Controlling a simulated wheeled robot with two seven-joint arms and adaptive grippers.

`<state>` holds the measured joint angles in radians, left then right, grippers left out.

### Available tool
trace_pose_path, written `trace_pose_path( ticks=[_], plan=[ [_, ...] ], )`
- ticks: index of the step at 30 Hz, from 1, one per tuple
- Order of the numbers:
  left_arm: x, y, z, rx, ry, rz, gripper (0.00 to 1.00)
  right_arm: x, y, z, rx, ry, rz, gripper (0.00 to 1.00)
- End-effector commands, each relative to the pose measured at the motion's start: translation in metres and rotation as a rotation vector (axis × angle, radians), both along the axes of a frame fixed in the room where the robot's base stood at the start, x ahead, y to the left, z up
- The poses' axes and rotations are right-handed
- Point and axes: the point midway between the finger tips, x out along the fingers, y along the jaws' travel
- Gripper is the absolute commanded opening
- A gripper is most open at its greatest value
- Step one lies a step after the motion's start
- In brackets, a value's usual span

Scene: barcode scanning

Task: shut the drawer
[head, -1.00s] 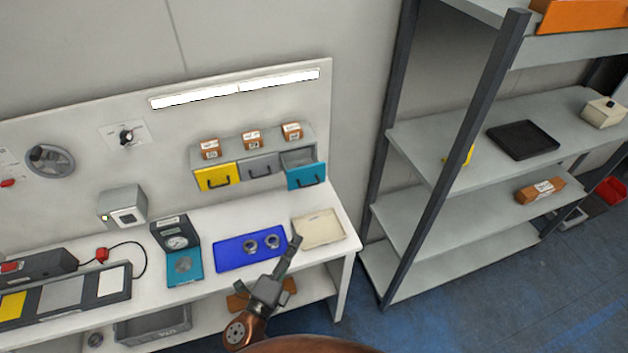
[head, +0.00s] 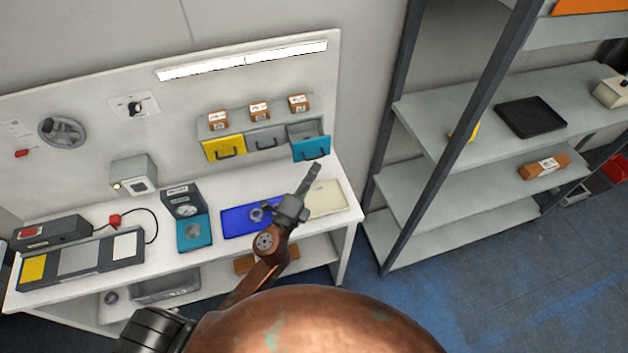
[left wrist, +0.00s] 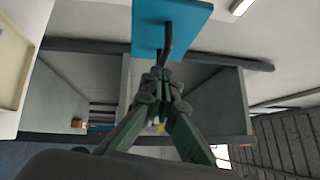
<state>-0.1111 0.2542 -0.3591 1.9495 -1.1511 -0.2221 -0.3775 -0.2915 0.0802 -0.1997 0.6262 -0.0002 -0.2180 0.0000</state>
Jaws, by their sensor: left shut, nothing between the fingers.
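The teal drawer (head: 311,149) stands open, pulled out from the right end of the small drawer unit on the back panel. The yellow drawer (head: 223,147) and the grey drawer (head: 265,140) beside it look shut. My left gripper (head: 315,168) is shut and empty, pointing up just below the teal drawer front. In the left wrist view the closed fingertips (left wrist: 160,72) lie close to the dark handle of the teal drawer front (left wrist: 172,22); I cannot tell whether they touch. My right gripper is not in view.
Small brown boxes (head: 259,110) stand on top of the drawer unit. The blue tray (head: 235,222) with round parts and the cream tray (head: 326,198) lie on the bench below, partly behind my left arm. A shelf rack (head: 450,180) stands to the right.

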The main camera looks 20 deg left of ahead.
Motion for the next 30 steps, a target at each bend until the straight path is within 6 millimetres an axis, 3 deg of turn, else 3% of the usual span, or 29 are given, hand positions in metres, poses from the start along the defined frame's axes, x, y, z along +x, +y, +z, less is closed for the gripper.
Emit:
trace_pose_path(
  ticks=[16,24,30],
  plan=[
    [0.010,0.007,0.001,0.000,0.000,0.000,0.00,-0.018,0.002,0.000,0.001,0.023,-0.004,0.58],
    [0.060,0.040,0.001,0.003,-0.002,0.000,0.00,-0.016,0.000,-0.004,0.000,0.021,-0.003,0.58],
    [0.082,0.056,0.001,0.001,0.000,0.000,0.00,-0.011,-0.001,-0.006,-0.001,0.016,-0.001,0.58]
  ],
)
